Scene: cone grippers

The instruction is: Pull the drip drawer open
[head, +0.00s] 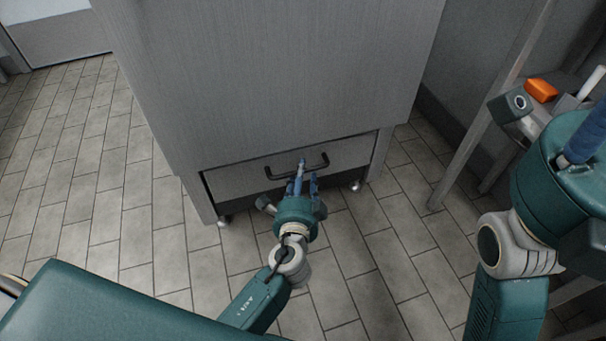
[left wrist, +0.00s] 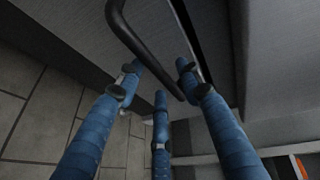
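The drip drawer (head: 235,182) is the low grey front at the bottom of the big cabinet. Its dark bar handle (head: 278,175) faces me, and the handle also shows in the left wrist view (left wrist: 140,38). My left gripper (head: 301,176) is at the middle of the handle. In the left wrist view its blue fingers (left wrist: 160,82) are spread apart, with the bar running between them; I cannot tell whether they touch it. My right gripper (head: 575,150) is at the right edge, far from the drawer, with its fingers mostly hidden or cut off.
The grey cabinet (head: 270,75) stands above the drawer on short feet. Tiled floor (head: 95,215) is free to the left and in front of it. At the right is a rack with a leg (head: 470,140) and an orange block (head: 541,90) on it.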

